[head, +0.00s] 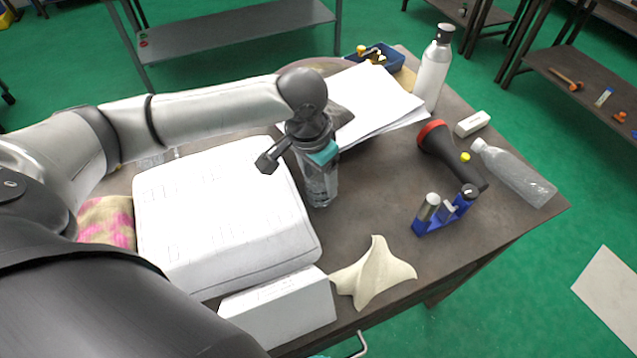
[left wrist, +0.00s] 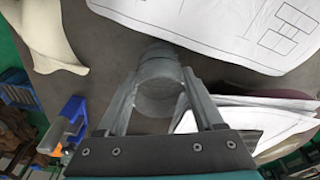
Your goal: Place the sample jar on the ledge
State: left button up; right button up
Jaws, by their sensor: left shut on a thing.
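My left gripper (head: 319,178) points down over the table, to the right of a large white block. In the left wrist view its two fingers (left wrist: 160,103) are closed on the sides of a grey, see-through sample jar (left wrist: 157,70). In the head view the jar is hard to tell apart from the fingers. I cannot tell whether its base touches the table. A blue fixture (head: 431,223) with a silver cylinder stands to the right of the gripper; I cannot tell whether it bears the ledge. My right gripper is not in view.
The white block (head: 218,215) and a white box (head: 285,309) fill the table's left. A cream cloth (head: 377,277) lies near the front edge. Bare tabletop (head: 380,190) lies right of the gripper.

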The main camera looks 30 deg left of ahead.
pick_arm(q)
jog(key=shift+f, duration=1.1)
jog(key=shift+f, duration=0.15)
jog(key=o, duration=1.4)
